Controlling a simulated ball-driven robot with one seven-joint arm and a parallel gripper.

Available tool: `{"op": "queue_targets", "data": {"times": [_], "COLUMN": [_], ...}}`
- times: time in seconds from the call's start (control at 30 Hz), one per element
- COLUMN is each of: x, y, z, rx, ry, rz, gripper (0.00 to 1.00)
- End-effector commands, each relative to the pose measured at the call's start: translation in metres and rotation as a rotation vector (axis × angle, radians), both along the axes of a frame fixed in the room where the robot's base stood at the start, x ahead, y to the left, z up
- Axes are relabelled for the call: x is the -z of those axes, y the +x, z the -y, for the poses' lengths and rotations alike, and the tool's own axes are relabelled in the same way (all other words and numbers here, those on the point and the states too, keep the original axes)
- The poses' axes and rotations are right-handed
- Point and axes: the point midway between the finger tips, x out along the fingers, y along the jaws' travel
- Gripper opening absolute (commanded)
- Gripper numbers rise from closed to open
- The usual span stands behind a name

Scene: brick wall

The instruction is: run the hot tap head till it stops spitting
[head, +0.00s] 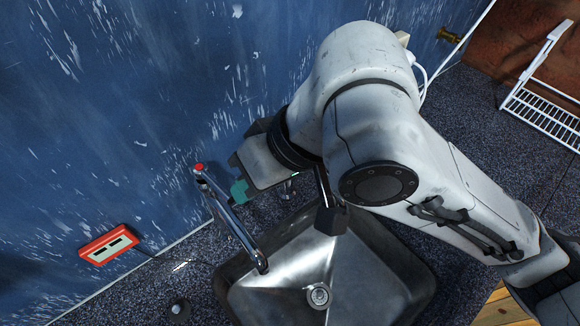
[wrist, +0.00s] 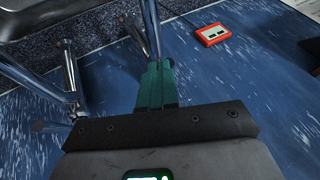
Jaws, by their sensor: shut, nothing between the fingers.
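The hot tap is a chrome fitting with a red cap (head: 199,168) and a long spout (head: 236,222) reaching over the metal sink (head: 390,277). No water shows at the spout's end. My gripper (head: 240,191) has teal fingers, held just right of the tap's upper part. I cannot tell whether they touch it. In the wrist view my gripper (wrist: 156,82) is shut with nothing between the fingers, and a chrome tube (wrist: 149,25) runs just past the tips. Another chrome fitting (wrist: 72,78) stands left of the fingers there.
A blue scuffed wall (head: 110,110) rises behind the tap. A red socket plate (head: 108,244) is on it at lower left. A dark block (head: 330,220) on a rod stands over the sink's back edge. A white wire rack (head: 545,110) is at upper right. My arm hides part of the counter.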

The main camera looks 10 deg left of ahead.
Motion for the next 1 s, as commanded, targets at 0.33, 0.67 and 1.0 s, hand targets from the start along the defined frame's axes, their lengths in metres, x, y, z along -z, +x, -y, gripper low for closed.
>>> {"op": "queue_targets", "data": {"times": [0.33, 0.67, 1.0], "x": [0.0003, 0.0004, -0.0039], "y": [-0.01, -0.0106, -0.0047], "z": [-0.0108, -0.0113, -0.0129], "rx": [-0.013, -0.013, -0.013], "ry": [-0.002, -0.002, -0.001], "rz": [-0.001, 0.0, -0.001], "gripper": [0.0, 0.0, 0.0]}}
